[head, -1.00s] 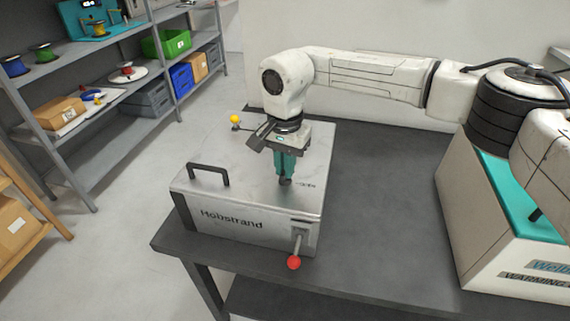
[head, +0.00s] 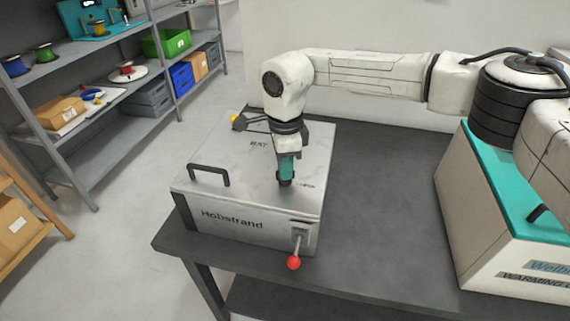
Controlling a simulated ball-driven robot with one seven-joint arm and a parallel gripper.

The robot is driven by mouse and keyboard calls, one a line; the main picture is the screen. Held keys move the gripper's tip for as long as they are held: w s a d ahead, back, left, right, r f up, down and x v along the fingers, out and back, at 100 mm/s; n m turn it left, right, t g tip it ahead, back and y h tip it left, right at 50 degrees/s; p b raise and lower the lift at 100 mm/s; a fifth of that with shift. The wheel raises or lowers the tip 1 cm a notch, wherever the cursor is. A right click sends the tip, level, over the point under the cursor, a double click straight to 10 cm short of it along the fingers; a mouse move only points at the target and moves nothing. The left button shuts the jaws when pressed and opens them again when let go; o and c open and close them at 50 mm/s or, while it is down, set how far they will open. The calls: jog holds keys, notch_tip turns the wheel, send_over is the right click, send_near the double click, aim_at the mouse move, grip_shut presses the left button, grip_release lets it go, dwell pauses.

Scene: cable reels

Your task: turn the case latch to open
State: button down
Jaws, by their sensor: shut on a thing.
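A grey metal case (head: 215,170) marked "Hobstrand" sits on a dark table, with a black carry handle (head: 208,170) on its lid. My gripper (head: 285,181) points straight down over the right part of the lid. Its teal fingers are shut on the case latch at the lid surface. The latch is almost wholly hidden by the fingertips, so its exact angle cannot be told. Small lettering, too small to read surely, shows just right of the fingertips. The lid lies flat and closed.
A lever with a red ball (head: 294,262) hangs on the case's front face. A teal-topped unit (head: 490,240) stands at right. The dark table (head: 375,240) between is clear.

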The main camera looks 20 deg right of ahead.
jog(key=m, duration=0.4)
jog(key=shift+m, duration=0.3)
dwell(0.3)
jog(key=c, duration=1.2)
grip_release()
jog(key=shift+o, duration=0.2)
notch_tip(320, 180, up, 11)
jog(key=b, duration=0.1)
jog(key=shift+f, duration=0.1)
